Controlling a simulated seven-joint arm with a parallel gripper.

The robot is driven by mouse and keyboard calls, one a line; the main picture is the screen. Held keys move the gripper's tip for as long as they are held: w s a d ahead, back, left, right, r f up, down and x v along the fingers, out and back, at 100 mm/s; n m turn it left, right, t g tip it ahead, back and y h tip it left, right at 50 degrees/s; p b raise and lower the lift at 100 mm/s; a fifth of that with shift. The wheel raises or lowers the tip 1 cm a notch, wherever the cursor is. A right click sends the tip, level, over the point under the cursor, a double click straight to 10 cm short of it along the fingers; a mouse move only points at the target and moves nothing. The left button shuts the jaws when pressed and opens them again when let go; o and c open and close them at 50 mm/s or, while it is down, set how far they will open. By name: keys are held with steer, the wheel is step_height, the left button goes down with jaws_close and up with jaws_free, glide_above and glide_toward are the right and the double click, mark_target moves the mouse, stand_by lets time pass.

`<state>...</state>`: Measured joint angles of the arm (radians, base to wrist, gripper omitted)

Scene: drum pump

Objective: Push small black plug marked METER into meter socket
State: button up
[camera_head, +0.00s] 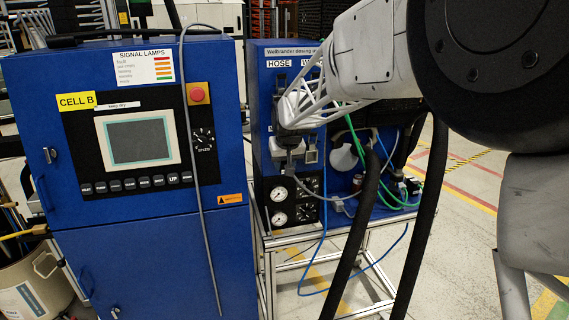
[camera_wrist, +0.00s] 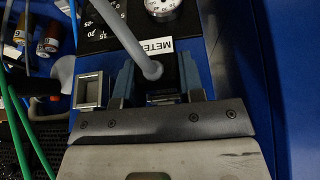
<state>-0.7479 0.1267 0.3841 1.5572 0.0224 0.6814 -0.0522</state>
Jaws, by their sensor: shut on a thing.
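My gripper (camera_wrist: 158,84) is shut on the small black plug (camera_wrist: 168,75), which shows as a dark body between the fingers. A thick grey cable (camera_wrist: 152,68) rises from it toward the camera. A white METER label (camera_wrist: 154,48) shows just beyond the fingertips, partly covered by the cable; I cannot tell whether it sits on the plug or the panel. In the head view my gripper (camera_head: 291,152) is at the front of the blue pump unit. A grey square-framed opening (camera_wrist: 91,91) is beside the fingers; whether it is the meter socket is unclear. The plug's front end is hidden.
Pressure gauges (camera_head: 279,219) and a black dial plate (camera_head: 306,212) sit below my gripper in the head view. Green hoses (camera_head: 353,135) and a blue hose (camera_head: 322,250) hang to the right. The blue Cell B cabinet (camera_head: 130,240) stands close on the left.

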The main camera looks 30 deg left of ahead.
steer(key=o, duration=1.2)
steer(key=shift+r, duration=0.2)
steer(key=v, duration=0.8)
steer(key=shift+s+d+r, duration=0.1)
steer(key=shift+r, duration=0.15)
stand_by(0.5)
